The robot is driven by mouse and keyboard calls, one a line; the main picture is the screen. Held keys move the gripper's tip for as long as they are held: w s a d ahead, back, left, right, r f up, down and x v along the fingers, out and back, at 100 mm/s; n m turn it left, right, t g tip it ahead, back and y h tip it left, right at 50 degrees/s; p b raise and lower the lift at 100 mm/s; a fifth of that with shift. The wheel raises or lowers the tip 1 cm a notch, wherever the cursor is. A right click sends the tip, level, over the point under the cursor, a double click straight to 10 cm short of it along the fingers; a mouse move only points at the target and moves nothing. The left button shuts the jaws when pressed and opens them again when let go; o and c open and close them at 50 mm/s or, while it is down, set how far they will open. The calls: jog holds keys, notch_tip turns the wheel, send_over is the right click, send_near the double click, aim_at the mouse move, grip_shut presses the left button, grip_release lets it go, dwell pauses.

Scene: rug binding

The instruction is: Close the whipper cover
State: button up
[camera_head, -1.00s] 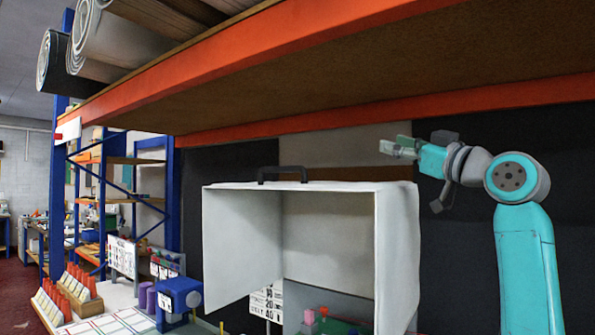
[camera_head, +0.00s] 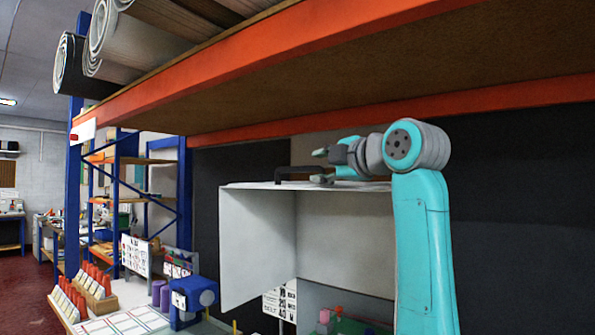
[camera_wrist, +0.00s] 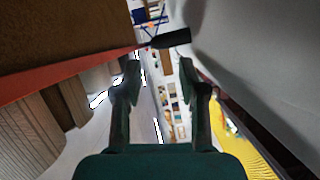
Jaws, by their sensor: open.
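The whipper cover (camera_head: 258,240) is a pale grey box-shaped hood standing raised, with its hollow side facing the camera. A black bar handle (camera_head: 282,173) sits on its top edge. My gripper (camera_head: 321,166) is open and empty, just above the cover's top, with its fingers pointing left near the handle's right end. In the wrist view my gripper (camera_wrist: 159,70) shows two spread fingers. The dark handle (camera_wrist: 172,38) lies ahead of them, and the cover (camera_wrist: 250,60) fills the upper right. My arm hides the cover's right side. I cannot tell whether the fingers touch the handle.
An orange-edged shelf (camera_head: 330,85) hangs low above my gripper. Rolled rugs (camera_head: 110,45) lie on it at upper left. Below the cover is a machine bed with a pink block (camera_head: 324,316). A blue box-shaped device (camera_head: 194,296) stands to the left.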

aim_at(304, 169)
jog(key=x, duration=0.9)
grip_shut()
